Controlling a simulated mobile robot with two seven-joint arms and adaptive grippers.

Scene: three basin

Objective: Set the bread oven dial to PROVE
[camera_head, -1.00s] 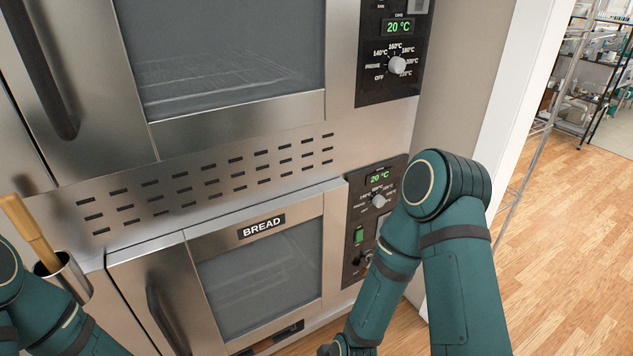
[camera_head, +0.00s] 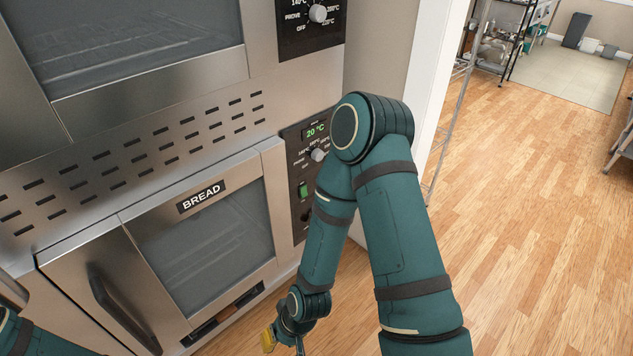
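My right gripper (camera_head: 284,338) is low at the bottom edge, apart from the dial and partly cut off. My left gripper is out of view.
An upper oven (camera_head: 150,52) has its own similar dial (camera_head: 318,14), with PROVE and OFF marks. A door handle (camera_head: 117,308) sticks out at lower left. A wire rack (camera_head: 470,75) stands behind my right arm. The wooden floor (camera_head: 520,200) is clear at right.

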